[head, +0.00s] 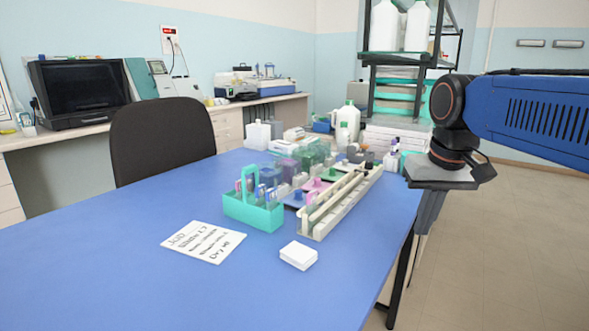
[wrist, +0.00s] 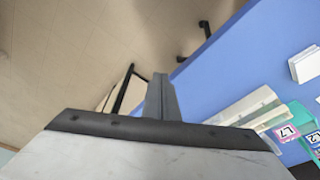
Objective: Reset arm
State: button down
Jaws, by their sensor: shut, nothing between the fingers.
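My gripper (head: 424,215) hangs from my blue arm at the right of the head view. It points down, just off the right edge of the blue table (head: 130,265), over the floor. In the wrist view the gripper fingers (wrist: 161,98) are together with nothing between them, and the table (wrist: 235,70) lies to their right. My gripper touches no object that I can see.
A green slide carrier (head: 253,212), a long cream rack (head: 340,205), a handwritten card (head: 203,242) and a small white box (head: 298,255) are on the table. A black shelf unit (head: 412,60) with bottles stands behind. The table's front left is clear.

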jog(key=s+d+f+t, duration=0.2)
jog(key=s+f, duration=1.2)
jog(key=f, duration=0.3)
jog(key=shift+s+d, duration=0.25)
jog(key=shift+s, duration=0.1)
